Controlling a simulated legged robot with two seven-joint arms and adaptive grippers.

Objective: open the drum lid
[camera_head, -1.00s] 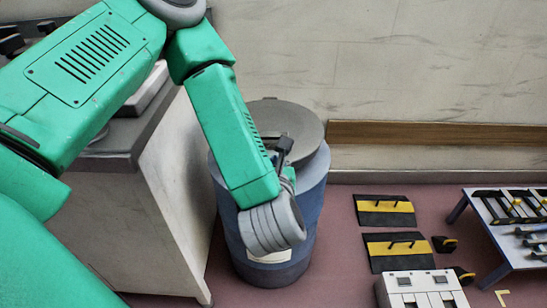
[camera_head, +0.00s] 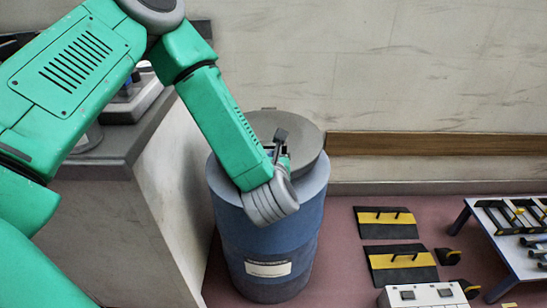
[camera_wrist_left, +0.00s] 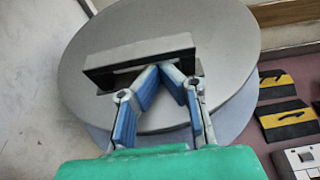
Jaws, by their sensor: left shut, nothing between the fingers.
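The blue drum (camera_head: 262,236) stands on the floor beside the grey cabinet, with a pale label on its front. My right gripper is in neither view.
A grey cabinet (camera_head: 160,195) stands close to the drum's left. Behind is a wall with a wooden rail (camera_head: 430,144). Black-and-yellow plates (camera_head: 388,222), a white box (camera_head: 425,296) and a low tool table (camera_head: 480,222) are at the right. Floor between drum and plates is clear.

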